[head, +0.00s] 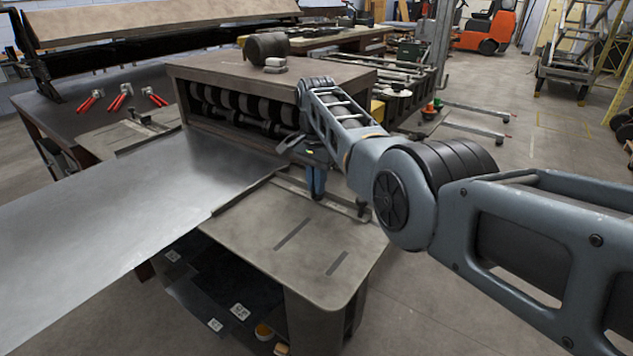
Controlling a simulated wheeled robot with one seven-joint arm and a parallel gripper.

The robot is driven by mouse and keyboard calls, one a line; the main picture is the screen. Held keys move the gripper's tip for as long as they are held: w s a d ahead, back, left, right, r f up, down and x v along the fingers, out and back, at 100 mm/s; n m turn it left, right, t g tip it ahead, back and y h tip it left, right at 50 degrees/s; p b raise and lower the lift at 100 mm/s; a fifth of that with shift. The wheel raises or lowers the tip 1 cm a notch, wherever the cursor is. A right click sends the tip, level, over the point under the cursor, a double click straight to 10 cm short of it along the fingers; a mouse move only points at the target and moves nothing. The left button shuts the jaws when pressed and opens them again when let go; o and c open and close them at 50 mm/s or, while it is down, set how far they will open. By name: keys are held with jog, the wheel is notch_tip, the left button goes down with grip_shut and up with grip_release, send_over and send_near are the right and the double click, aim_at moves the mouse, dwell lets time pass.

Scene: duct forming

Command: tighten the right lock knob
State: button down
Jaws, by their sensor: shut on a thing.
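My gripper (316,182) reaches down in front of the roll forming machine (270,75), its blue fingers pointing at the guide bar on the front table (305,240). The fingers are shut at the bar on what appears to be the right lock knob, which they hide almost wholly. The guide bar (340,204) runs beside the right edge of the metal sheet. A small dark fitting (362,208) shows at the bar's right end, apart from the fingers. How tight the knob is cannot be seen.
A large flat metal sheet (130,210) lies to the left, its far end at the machine's rolls (240,108). Red-handled clamps (122,97) lie on a dark bench at the left. A motor (266,47) sits on the machine. Open floor lies to the right.

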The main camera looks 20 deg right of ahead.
jog(key=c, duration=1.2)
grip_release()
jog(key=shift+r, duration=3.95)
